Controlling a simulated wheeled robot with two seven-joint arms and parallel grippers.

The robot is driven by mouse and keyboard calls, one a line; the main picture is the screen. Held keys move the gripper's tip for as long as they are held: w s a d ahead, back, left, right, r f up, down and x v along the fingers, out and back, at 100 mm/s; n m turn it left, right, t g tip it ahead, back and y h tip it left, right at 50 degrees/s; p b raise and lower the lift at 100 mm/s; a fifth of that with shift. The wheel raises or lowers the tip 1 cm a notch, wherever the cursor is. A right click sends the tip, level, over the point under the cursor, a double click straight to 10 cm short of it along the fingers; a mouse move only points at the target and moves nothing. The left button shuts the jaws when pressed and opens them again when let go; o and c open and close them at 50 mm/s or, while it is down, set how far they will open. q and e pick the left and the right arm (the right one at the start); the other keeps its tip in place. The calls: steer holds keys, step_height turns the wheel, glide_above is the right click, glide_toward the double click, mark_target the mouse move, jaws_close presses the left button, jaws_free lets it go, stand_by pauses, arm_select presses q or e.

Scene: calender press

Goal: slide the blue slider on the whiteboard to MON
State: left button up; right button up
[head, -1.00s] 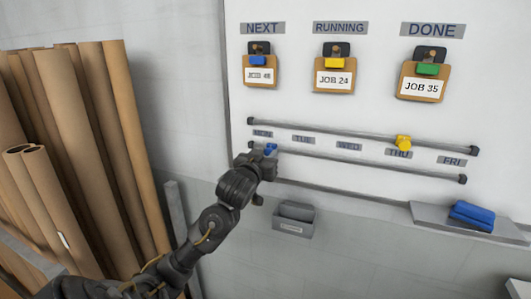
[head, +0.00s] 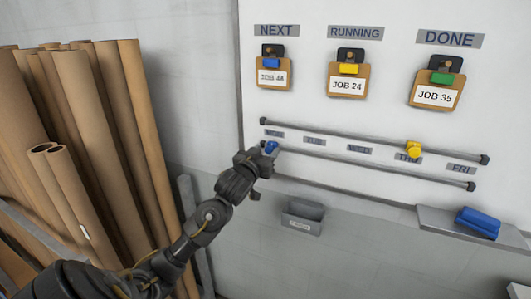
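The whiteboard (head: 340,205) fills the right of the head view. The blue slider (head: 270,147) is at the left end of the lower rail (head: 380,168), just below the MON label (head: 273,133). My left gripper (head: 262,160) is right at the blue slider, its fingers overlapping the slider's lower left side. Whether the fingers are open or shut on it is too small and hidden to tell. A yellow slider (head: 413,150) is on the upper rail (head: 350,137) near THU. My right gripper is not in view.
Clipboards hang under NEXT, RUNNING and DONE above the rails. A small grey bin (head: 303,217) is mounted below the board. A ledge (head: 440,222) with a blue eraser-like block (head: 478,222) is at the right. Tall brown rolls (head: 90,150) stand at the left.

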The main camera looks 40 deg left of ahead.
arm_select(q)
steer(key=shift+d, duration=0.1)
steer(key=shift+s+d+f, duration=0.1)
steer(key=shift+s+f, duration=0.05)
steer(key=shift+s, duration=0.2)
steer(key=b+v, duration=0.3)
steer(key=v, duration=0.7)
